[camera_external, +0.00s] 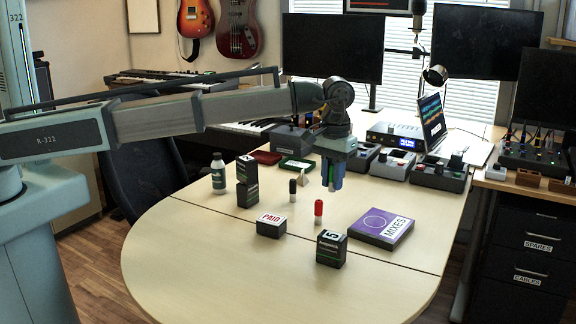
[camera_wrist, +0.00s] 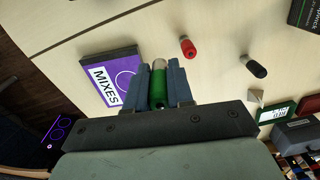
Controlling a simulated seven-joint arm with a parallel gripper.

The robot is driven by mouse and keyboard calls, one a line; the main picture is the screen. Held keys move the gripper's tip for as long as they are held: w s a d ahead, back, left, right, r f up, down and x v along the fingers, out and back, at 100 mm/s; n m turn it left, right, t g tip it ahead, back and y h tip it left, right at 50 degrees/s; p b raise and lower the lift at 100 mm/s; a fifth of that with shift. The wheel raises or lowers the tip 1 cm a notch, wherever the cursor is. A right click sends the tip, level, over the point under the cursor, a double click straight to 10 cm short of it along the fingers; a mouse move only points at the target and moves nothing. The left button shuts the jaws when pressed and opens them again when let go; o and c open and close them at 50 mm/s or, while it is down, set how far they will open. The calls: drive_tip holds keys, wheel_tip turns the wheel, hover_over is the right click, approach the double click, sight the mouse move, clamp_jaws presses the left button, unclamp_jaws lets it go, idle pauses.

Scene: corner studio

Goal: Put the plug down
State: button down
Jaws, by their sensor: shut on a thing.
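My gripper (camera_wrist: 158,68) is shut on a green plug (camera_wrist: 158,88), which sits between its two blue-grey fingers with its pale tip pointing away from the wrist. In the external view my gripper (camera_external: 332,180) hangs over the table, fingers down, with a bit of green between them; the plug appears to be held above the tabletop. A red plug (camera_external: 318,211) stands on the table, and it also shows in the wrist view (camera_wrist: 188,48). A black plug (camera_external: 292,189) stands behind it, also in the wrist view (camera_wrist: 256,68).
The purple MIXES box (camera_external: 381,228) lies right of the plugs. A PAID box (camera_external: 271,225), a dark box numbered 5 (camera_external: 331,248), stacked dark boxes (camera_external: 247,181) and a bottle (camera_external: 218,174) stand around. The table's front (camera_external: 210,270) is bare.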

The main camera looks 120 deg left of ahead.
drive_tip(key=r, duration=0.1)
hover_over(380, 221)
drive_tip(key=shift+m, duration=0.7)
wheel_tip(380, 221, down, 10)
drive_tip(key=shift+r, duration=0.1)
drive_tip(key=shift+f, duration=0.2)
drive_tip(key=c, duration=1)
unclamp_jaws()
drive_tip(key=shift+r, duration=0.15)
wheel_tip(380, 221, up, 12)
drive_tip(key=shift+o, duration=0.3)
